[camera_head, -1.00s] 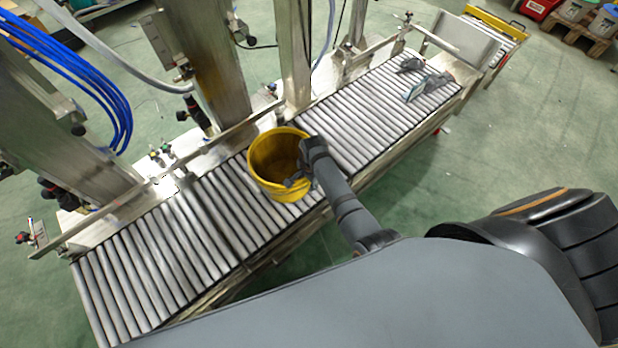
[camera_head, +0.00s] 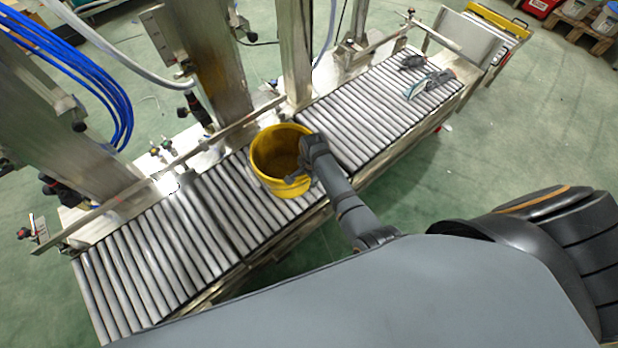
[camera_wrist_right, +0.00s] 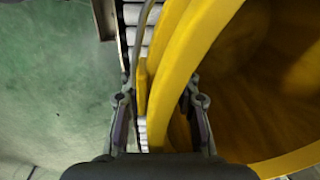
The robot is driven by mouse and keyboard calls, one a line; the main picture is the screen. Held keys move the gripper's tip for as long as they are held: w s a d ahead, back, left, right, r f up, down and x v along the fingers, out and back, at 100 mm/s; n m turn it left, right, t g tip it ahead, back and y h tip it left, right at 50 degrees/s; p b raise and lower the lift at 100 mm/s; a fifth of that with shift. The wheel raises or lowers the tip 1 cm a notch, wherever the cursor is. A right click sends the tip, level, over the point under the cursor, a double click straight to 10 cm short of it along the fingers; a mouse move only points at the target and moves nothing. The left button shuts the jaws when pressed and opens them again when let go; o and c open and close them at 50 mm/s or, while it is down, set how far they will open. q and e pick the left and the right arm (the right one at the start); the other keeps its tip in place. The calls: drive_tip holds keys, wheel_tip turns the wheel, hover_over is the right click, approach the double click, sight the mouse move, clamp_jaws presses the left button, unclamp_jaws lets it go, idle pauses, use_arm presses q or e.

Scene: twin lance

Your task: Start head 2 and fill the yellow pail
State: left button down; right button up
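The yellow pail (camera_head: 262,174) stands upright on the roller conveyor, in front of the metal columns. The part of its inside that shows looks empty. My right gripper (camera_head: 300,178) is at the pail's right-hand rim. In the right wrist view, its two fingers (camera_wrist_right: 160,122) stand apart on either side of the pail's rim and wall (camera_wrist_right: 176,75), with gaps visible, so it looks open. My left gripper is not in view. Steel filling columns (camera_head: 215,75) stand behind the conveyor; I cannot read which is head 2. Small knobs or buttons (camera_head: 160,149) sit near them.
The roller conveyor (camera_head: 165,250) is bare left of the pail. A guide rail (camera_head: 225,133) runs behind the pail. Small grey parts with a pale blue plate (camera_head: 425,84) lie at the conveyor's far right. Blue hoses (camera_head: 95,85) hang at the left.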

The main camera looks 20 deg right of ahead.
wheel_tip(320, 180, up, 12)
drive_tip(key=s, duration=0.1)
drive_tip(key=shift+d, duration=0.2)
idle(0.3)
